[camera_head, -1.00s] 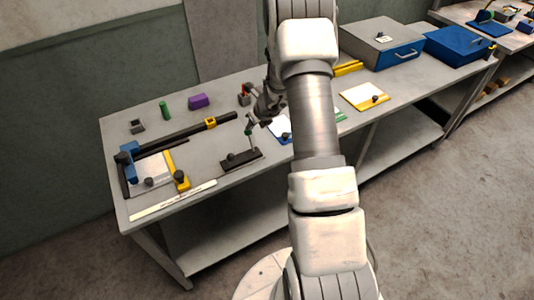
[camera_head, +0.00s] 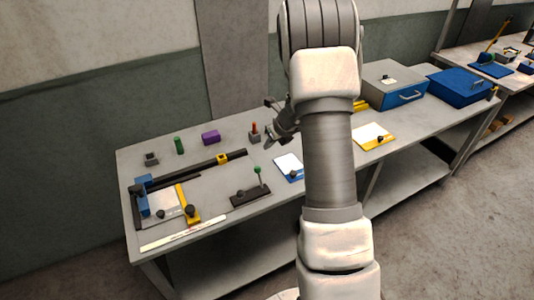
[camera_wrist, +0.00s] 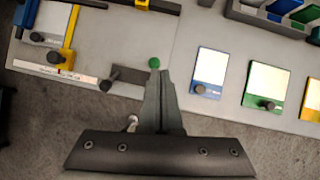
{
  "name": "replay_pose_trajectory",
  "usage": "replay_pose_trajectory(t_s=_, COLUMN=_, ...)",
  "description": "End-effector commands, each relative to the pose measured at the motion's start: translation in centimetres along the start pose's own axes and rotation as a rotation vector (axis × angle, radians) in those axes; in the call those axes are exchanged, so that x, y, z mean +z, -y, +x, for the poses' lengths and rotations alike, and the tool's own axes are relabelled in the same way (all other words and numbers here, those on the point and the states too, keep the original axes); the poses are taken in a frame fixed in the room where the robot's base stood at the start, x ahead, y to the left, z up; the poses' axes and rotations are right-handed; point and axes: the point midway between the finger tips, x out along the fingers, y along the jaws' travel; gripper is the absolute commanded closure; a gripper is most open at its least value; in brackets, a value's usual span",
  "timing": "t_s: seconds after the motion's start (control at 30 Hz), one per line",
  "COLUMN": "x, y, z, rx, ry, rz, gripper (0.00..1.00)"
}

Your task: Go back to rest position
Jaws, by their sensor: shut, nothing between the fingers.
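My gripper (camera_head: 268,141) is raised above the workbench (camera_head: 222,190), partly hidden behind my arm in the head view. In the wrist view my gripper (camera_wrist: 163,75) has its fingers together with nothing between them. A dark block with a green-knobbed lever (camera_head: 250,195) stands on the bench below. In the wrist view the green knob (camera_wrist: 154,63) shows just beyond the fingertips. In the head view the gripper is clearly apart from the lever.
A measuring jig with blue and yellow parts (camera_head: 190,211) lies at bench left. A purple block (camera_head: 211,138) and green cylinder (camera_head: 179,145) stand behind. Blue-edged (camera_head: 288,168) and yellow-edged (camera_head: 374,136) cards lie to the right. A grey box (camera_head: 394,83) and blue box (camera_head: 461,86) stand farther right.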

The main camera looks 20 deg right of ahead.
Motion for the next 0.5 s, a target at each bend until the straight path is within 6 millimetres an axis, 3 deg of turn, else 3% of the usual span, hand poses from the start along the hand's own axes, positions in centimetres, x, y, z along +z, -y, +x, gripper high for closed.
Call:
replay_pose_trajectory(t_s=0.17, x=0.68, y=0.08, z=-1.24, rx=-0.001, ry=0.0, rz=-0.001, gripper=1.0)
replay_pose_trajectory(t_s=0.5, x=0.71, y=0.08, z=-1.34, rx=0.0, ry=-0.001, rz=0.0, gripper=1.0)
